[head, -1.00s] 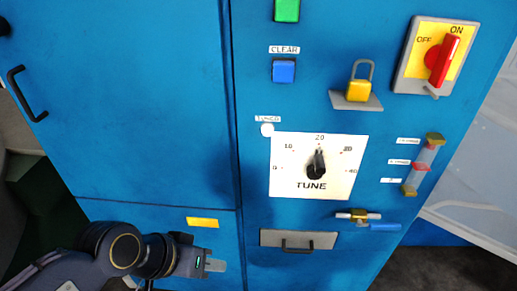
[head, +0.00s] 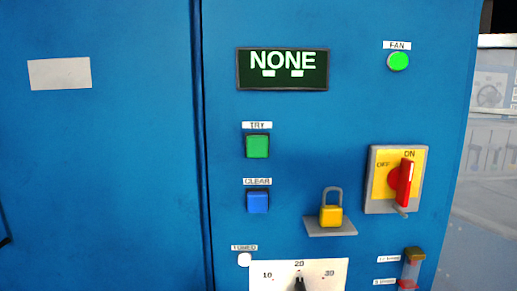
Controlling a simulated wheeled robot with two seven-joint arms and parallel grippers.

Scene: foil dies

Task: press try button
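The TRY button (head: 257,146) is a green square on the blue cabinet front, under a white TRY label (head: 257,125). A dark display (head: 282,69) above it reads NONE in pale letters. The blue CLEAR button (head: 257,201) sits just below the TRY button. Neither of my grippers shows in the head view now, and nothing covers the TRY button.
A yellow padlock (head: 331,214) stands open on a small grey shelf (head: 331,228). A red switch (head: 405,184) on a yellow plate points to ON. A green FAN light (head: 398,61), a white TUNED light (head: 244,260) and a TUNE dial plate (head: 325,270) also show.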

